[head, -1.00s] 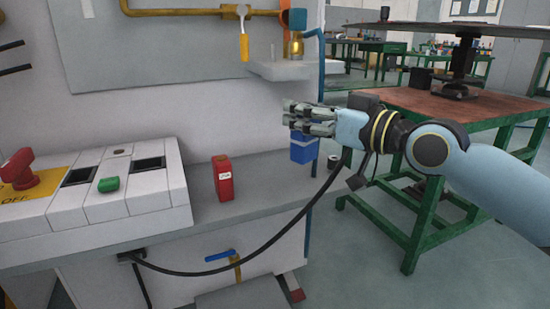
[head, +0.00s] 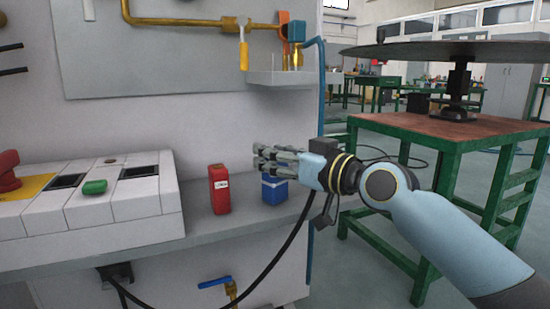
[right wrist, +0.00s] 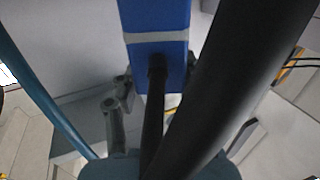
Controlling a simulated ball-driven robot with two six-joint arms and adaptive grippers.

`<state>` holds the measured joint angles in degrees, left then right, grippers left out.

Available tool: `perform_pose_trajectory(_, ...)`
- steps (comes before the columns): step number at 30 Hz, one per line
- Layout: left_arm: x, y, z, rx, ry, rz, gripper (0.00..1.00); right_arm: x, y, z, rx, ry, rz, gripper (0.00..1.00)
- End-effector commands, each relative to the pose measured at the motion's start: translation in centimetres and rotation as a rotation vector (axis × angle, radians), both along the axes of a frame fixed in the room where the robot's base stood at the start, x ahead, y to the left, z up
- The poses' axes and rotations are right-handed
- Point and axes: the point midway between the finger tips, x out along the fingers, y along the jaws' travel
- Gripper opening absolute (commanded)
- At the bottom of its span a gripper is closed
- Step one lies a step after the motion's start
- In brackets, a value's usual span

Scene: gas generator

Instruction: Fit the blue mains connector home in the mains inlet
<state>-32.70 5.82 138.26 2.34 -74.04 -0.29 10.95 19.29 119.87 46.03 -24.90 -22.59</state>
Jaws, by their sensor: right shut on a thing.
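The blue mains connector (head: 274,191), a blue block with a pale band, hangs just under the fingers of my right gripper (head: 268,156) in the head view. In the right wrist view the blue connector (right wrist: 158,65) is between the fingers, with a black cable (right wrist: 153,110) leaving its end. My right gripper is shut on it, above the shelf at the right end of the white cabinet. The fingertips' contact is partly hidden. I cannot make out the mains inlet for certain. My left gripper is not in view.
A red container (head: 219,190) stands on the shelf left of the connector. The black cable (head: 284,250) hangs below my wrist. A white switch panel (head: 145,200) is at left, a brass-fitted ledge (head: 290,77) above, and a green-framed table (head: 445,160) at right.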

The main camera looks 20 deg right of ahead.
Motion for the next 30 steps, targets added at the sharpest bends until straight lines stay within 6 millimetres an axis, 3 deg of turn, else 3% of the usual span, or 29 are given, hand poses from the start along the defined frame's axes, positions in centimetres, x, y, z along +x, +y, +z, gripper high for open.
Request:
perform_pose_trajectory(4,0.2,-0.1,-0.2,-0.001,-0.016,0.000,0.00,0.0,0.0,-0.5,0.000,0.000,0.000,0.02)
perform_pose_trajectory(5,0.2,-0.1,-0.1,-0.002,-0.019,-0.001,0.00,0.0,0.0,-0.4,0.000,0.001,0.000,0.44)
perform_pose_trajectory(9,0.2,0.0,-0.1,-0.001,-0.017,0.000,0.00,0.0,0.0,-0.3,0.000,0.000,0.000,0.63)
perform_pose_trajectory(20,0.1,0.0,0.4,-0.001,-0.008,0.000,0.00,-0.1,0.0,0.2,-0.001,0.000,0.000,0.64)
perform_pose_trajectory(30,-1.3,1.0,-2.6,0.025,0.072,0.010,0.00,-6.4,-2.4,0.3,-0.007,0.004,0.002,0.64)
